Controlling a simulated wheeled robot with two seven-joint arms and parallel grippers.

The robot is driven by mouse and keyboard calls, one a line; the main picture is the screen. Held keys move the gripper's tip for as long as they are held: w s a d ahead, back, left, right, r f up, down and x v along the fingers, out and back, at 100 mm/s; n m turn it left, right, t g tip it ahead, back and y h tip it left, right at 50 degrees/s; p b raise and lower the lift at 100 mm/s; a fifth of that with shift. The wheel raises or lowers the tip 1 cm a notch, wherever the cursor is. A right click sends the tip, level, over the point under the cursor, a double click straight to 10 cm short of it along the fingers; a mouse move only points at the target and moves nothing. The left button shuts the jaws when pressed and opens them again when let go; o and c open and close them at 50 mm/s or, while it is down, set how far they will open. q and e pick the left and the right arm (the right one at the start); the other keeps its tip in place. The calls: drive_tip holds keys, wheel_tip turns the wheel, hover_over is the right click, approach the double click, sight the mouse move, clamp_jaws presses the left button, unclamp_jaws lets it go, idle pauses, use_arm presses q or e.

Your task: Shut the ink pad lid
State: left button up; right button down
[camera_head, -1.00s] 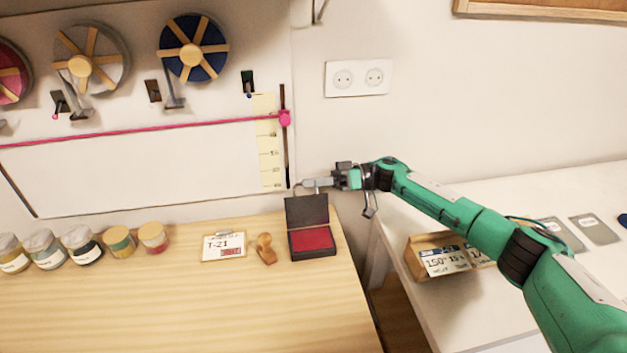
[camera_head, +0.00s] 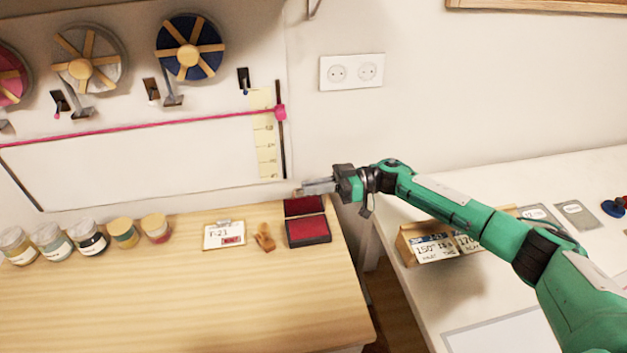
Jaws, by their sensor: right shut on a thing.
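The ink pad (camera_head: 309,240) is a dark case with a red pad, near the right back of the wooden table. Its lid (camera_head: 304,206) stands open at the back edge and looks short and dark red from here. My right gripper (camera_head: 306,187) reaches in from the right at the lid's upper edge. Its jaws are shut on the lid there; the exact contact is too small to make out. A wooden stamp (camera_head: 264,237) is left of the pad. My left gripper is not in view.
A T-21 card (camera_head: 225,235) and several jars (camera_head: 88,238) stand left of the stamp. The wall is close behind. A gap separates the wooden table (camera_head: 180,300) from a white table (camera_head: 480,280) with a card holder (camera_head: 408,248). The table front is clear.

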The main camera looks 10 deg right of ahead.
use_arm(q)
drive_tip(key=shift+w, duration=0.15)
use_arm(e)
drive_tip(key=shift+s+f, duration=0.1)
drive_tip(key=c, duration=1.6)
unclamp_jaws()
drive_tip(key=shift+o, duration=0.2)
drive_tip(key=shift+d, duration=0.15)
use_arm(q)
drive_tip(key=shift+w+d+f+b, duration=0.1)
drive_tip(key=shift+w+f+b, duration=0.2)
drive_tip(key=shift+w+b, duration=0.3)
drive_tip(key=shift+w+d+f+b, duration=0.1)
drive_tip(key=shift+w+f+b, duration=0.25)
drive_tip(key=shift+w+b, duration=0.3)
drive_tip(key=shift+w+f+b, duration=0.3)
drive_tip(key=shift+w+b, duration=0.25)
drive_tip(key=shift+b, duration=0.05)
use_arm(e)
drive_tip(key=d, duration=1.3)
drive_tip(key=shift+d, duration=0.3)
